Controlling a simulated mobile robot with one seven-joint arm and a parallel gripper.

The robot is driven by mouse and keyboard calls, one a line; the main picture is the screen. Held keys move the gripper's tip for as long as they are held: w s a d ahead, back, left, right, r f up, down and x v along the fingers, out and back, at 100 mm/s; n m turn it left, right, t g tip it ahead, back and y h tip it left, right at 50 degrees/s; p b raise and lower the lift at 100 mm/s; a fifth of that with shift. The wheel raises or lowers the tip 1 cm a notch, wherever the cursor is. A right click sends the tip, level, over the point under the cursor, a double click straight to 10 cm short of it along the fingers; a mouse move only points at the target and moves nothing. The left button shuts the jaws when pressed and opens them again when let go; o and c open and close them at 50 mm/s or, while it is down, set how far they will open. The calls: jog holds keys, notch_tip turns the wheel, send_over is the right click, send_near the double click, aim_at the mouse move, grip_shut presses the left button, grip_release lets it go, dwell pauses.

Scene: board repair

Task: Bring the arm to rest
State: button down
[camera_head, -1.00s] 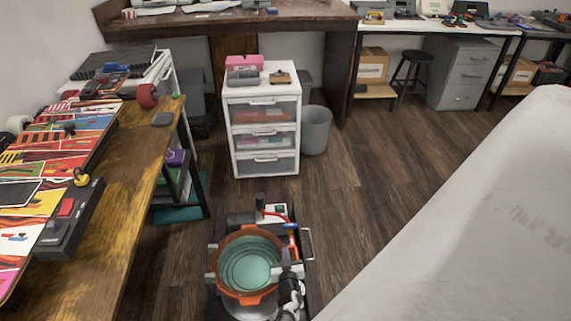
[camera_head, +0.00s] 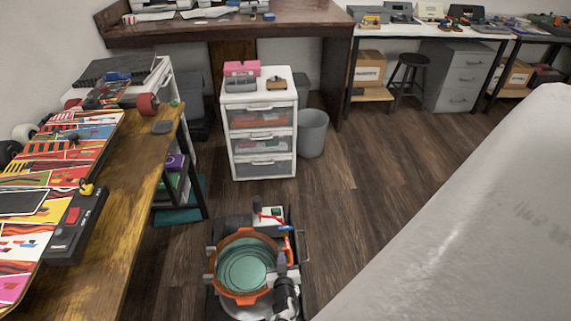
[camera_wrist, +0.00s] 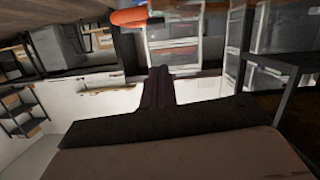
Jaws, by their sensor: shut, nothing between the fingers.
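In the head view, a dark grey and white arm part of mine stands over the orange and teal assembly at the bottom middle. My gripper (camera_head: 282,268) seems to be at its upper end, small and partly blurred. It is shut, and nothing shows held in it. The wrist view is upside down and shows no clear fingertips. Across its lower part is a brown surface with a dark edge.
A wooden bench (camera_head: 120,215) with skateboards runs along the left. A white drawer unit (camera_head: 262,145) and a grey bin (camera_head: 312,134) stand ahead. Desks line the back wall. A large pale surface (camera_head: 470,225) fills the right. The wooden floor (camera_head: 365,165) between is clear.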

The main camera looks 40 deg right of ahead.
jog(key=p+v, duration=0.2)
jog(key=v, duration=0.4)
jog(key=shift+a+r, duration=0.1)
jog(key=shift+r, duration=0.1)
